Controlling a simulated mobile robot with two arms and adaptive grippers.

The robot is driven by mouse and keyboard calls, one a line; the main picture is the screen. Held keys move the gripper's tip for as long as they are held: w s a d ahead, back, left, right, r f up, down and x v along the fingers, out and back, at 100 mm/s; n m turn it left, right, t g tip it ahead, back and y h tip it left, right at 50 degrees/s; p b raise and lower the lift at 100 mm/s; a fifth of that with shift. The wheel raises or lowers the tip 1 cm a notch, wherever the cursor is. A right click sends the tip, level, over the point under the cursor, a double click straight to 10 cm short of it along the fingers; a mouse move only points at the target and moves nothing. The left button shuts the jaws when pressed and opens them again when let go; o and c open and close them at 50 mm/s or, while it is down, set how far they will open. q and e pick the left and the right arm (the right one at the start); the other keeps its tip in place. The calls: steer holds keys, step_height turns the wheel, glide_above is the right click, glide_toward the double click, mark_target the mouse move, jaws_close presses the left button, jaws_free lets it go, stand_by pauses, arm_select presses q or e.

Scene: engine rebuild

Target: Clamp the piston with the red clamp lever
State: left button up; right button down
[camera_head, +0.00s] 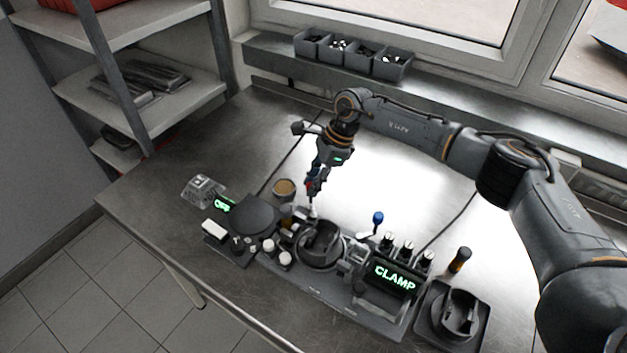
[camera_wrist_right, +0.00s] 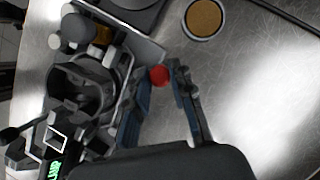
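The red clamp lever shows its round red knob in the right wrist view (camera_wrist_right: 159,76), beside the clamp fixture. In the head view only a small spot of red shows at my gripper's tip. My right gripper (camera_wrist_right: 160,72) has its fingers apart, one on each side of the red knob; whether they touch it I cannot tell. In the head view the right gripper (camera_head: 313,196) points down behind the fixture. A dark, round, hollow part, seemingly the piston (camera_head: 320,243), sits in the fixture; it also shows in the wrist view (camera_wrist_right: 80,92). My left gripper is not in view.
A lit "CLAMP" display (camera_head: 394,277) and a blue-knobbed lever (camera_head: 377,217) are right of the fixture. A second dark holder (camera_head: 460,315) stands farther right. A round dark plate (camera_head: 252,215) and a tan-topped cup (camera_head: 284,189) are left. The bench behind is mostly clear.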

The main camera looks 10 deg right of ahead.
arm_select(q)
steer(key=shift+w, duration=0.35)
arm_select(e)
steer(key=shift+d, duration=0.1)
arm_select(q)
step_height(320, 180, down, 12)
steer(key=b, duration=1.1)
steer(key=shift+b, duration=0.4)
arm_select(e)
steer(key=shift+s+d+m+t+h, duration=0.55)
steer(key=shift+s+m+t, duration=0.2)
steer(key=shift+m, duration=1.9)
steer(key=shift+s+d+m+t+h, duration=0.5)
steer(key=shift+s+m+t+h, duration=0.25)
steer(key=shift+m, duration=1.95)
steer(key=shift+s+d+m+t+h, duration=0.5)
steer(key=shift+s+m+t, duration=0.25)
steer(key=shift+m, duration=1.9)
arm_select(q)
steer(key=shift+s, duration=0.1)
arm_select(e)
steer(key=c, duration=1.2)
jaws_free()
steer(key=shift+o, duration=0.2)
steer(key=v, duration=1.2)
